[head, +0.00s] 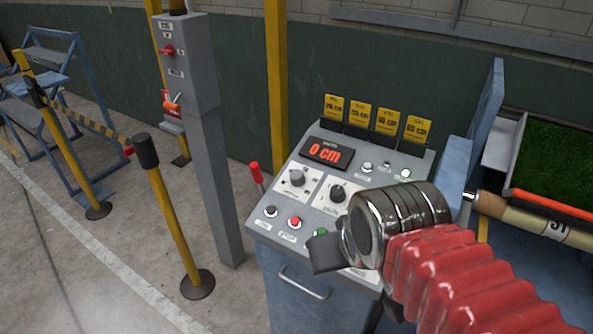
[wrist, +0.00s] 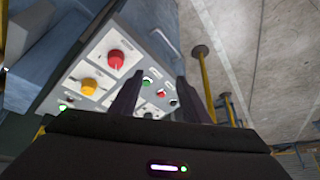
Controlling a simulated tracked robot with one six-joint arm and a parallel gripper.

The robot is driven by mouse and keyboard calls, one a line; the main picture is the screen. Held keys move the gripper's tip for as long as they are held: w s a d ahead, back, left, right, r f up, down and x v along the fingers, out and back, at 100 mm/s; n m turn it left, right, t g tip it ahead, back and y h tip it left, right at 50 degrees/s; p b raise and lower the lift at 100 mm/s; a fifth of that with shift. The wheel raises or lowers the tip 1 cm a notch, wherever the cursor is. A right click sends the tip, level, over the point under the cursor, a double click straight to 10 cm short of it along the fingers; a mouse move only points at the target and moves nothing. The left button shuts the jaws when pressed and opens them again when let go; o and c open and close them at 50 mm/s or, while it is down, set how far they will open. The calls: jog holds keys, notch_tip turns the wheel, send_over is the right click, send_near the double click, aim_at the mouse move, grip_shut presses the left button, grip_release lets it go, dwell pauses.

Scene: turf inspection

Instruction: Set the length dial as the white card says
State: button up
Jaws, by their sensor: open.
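The control console (head: 262,228) stands at the centre of the head view. Its display (head: 326,153) reads 0 cm in red. Below it are two rotary dials, a grey one (head: 296,178) and a black one (head: 337,193); I cannot read which is the length dial. I cannot make out a white card; several yellow cards (head: 360,114) stand along the console top, too small to read surely. My gripper (head: 326,252) is in front of the console's lower right, hiding part of the panel. In the wrist view my gripper (wrist: 160,100) is open and empty, its fingers apart over the panel.
The panel has red (head: 294,223) and green (head: 320,233) buttons; the wrist view also shows a red knob (wrist: 116,60) and a yellow knob (wrist: 89,86). A grey post (head: 205,140) and yellow barrier posts (head: 172,215) stand left. A turf tray (head: 555,160) and roller lie right.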

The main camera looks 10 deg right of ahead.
jog(key=shift+o, duration=0.5)
jog(key=w+r+m+g, duration=0.1)
jog(key=w+r+m, duration=0.1)
jog(key=w+r, duration=0.3)
jog(key=shift+w+d+m, duration=0.35)
jog(key=shift+w+m, duration=0.05)
jog(key=shift+w, duration=0.35)
notch_tip(320, 180, up, 3)
jog(key=m+g, duration=0.3)
jog(key=m, duration=0.7)
send_over(298, 173)
jog(key=s, duration=0.2)
jog(key=shift+w+d+r+y, duration=0.2)
jog(key=shift+w+d+y, duration=0.1)
jog(key=shift+d, duration=0.1)
jog(key=f, duration=0.4)
jog(key=w+f, duration=0.1)
jog(key=f, duration=0.8)
jog(key=shift+w+a+f, duration=0.2)
jog(key=shift+a+f, duration=0.15)
jog(key=shift+a, duration=0.05)
jog(key=shift+c, duration=0.2)
